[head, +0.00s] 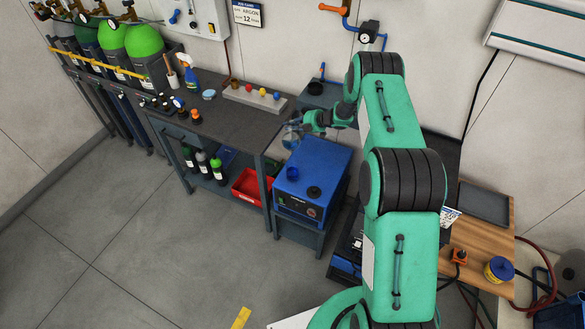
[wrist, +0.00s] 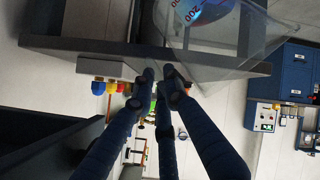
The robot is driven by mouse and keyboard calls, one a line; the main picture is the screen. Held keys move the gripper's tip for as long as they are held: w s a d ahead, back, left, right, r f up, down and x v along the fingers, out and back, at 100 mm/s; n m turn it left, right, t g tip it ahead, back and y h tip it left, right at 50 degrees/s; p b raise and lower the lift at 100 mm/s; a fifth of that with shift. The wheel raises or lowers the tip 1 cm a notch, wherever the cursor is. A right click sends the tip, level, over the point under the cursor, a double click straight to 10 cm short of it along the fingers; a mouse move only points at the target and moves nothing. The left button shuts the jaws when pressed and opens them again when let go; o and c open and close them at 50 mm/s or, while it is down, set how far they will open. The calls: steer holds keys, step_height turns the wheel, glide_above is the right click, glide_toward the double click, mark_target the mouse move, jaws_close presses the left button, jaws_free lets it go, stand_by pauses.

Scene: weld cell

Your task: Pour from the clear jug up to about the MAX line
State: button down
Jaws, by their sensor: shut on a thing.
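My gripper (head: 303,125) is shut on the clear jug (head: 291,138), above and behind the blue machine (head: 326,163). The jug looks small and see-through here, with bluish liquid low in it; its tilt is hard to tell. In the wrist view the jug (wrist: 240,45) is large at the top, with blue liquid and red marks, beside my fingertips (wrist: 160,74). I cannot make out a MAX line or any pouring stream.
Gas cylinders (head: 145,52) stand at far left.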

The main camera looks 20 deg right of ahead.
steer(key=w+d+r+m+g+p, duration=0.1)
steer(key=w+r+m+g+p, duration=0.2)
steer(key=w+r+g+p, duration=0.3)
step_height(320, 180, up, 7)
steer(key=p, duration=0.5)
steer(key=shift+y, duration=0.4)
stand_by(1.3)
steer(key=shift+w+d+r+m+g, duration=0.1)
steer(key=shift+d+m+g, duration=0.05)
steer(key=shift+m+g, duration=0.15)
